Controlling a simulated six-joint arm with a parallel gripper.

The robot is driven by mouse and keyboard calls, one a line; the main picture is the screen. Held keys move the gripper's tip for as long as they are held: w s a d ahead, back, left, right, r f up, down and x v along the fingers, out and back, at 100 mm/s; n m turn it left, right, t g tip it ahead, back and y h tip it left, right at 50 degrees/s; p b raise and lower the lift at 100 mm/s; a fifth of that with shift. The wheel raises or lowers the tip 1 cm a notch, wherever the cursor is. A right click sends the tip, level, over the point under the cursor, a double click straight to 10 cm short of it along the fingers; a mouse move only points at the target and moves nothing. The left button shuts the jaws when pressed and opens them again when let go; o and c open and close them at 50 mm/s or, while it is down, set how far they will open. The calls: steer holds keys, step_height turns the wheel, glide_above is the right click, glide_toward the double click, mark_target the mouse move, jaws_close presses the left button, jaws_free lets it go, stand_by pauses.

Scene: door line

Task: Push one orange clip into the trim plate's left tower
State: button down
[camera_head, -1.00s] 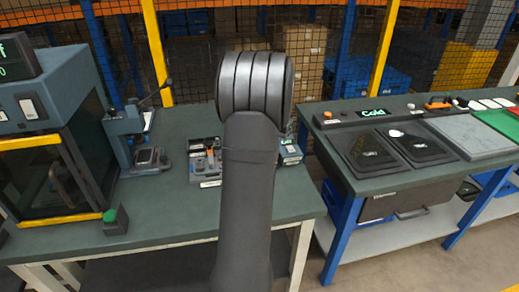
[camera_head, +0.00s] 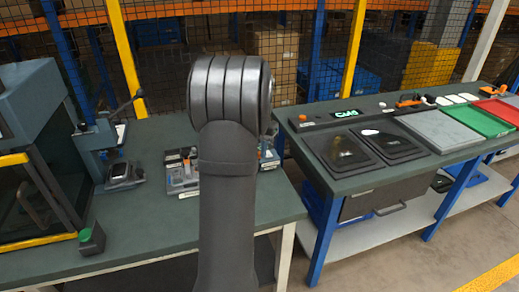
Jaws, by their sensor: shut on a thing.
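My gripper is not in view; my own dark arm stands up through the middle of the picture and hides what is behind it. I cannot make out an orange clip for certain. A grey parts tray (camera_head: 183,188) with small items, some reddish, sits on the left bench just left of my arm, partly hidden by it. The trim plate and its left tower cannot be told for certain. Two black panels, a left one (camera_head: 336,164) and a right one (camera_head: 398,148), lie side by side on the right bench.
A hand press (camera_head: 97,140) and a yellow-edged machine (camera_head: 35,130) stand on the left bench (camera_head: 140,229). A green button box (camera_head: 91,240) is near its front edge. The right bench holds a lit display (camera_head: 347,114), a grey mat (camera_head: 446,128) and a green tray (camera_head: 484,121). A gap separates the benches.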

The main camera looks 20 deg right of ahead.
steer(key=w+a+n, duration=0.3)
steer(key=w+a, duration=0.5)
steer(key=a, duration=0.4)
steer(key=n, duration=0.3)
glide_above(177, 173)
steer(key=w, duration=0.1)
step_height(177, 173, down, 2)
steer(key=f, duration=0.1)
steer(key=shift+f, duration=2.3)
steer(key=shift+f, duration=1.25)
steer(key=c, duration=1.4)
jaws_free()
step_height(177, 173, up, 17)
steer(key=shift+r, duration=0.2)
